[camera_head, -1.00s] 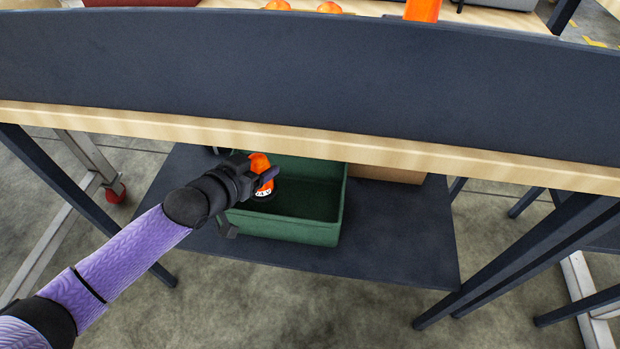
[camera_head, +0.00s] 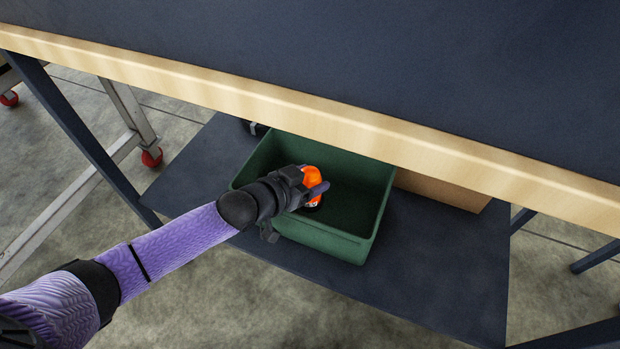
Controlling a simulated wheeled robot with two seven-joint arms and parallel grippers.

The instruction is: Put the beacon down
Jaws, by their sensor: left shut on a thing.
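The orange beacon (camera_head: 312,176) with a dark base is held in my left gripper (camera_head: 308,189), which is shut on it. I cannot tell whether the beacon's base touches the crate floor. The gripper hides part of the beacon and of the crate's left wall. My right gripper is not in view.
The crate stands on a dark lower shelf (camera_head: 440,270) under a table with a pale wooden edge (camera_head: 290,106). A brown box (camera_head: 440,190) is right of the crate. A table leg (camera_head: 85,140) stands left. The crate's right side looks empty.

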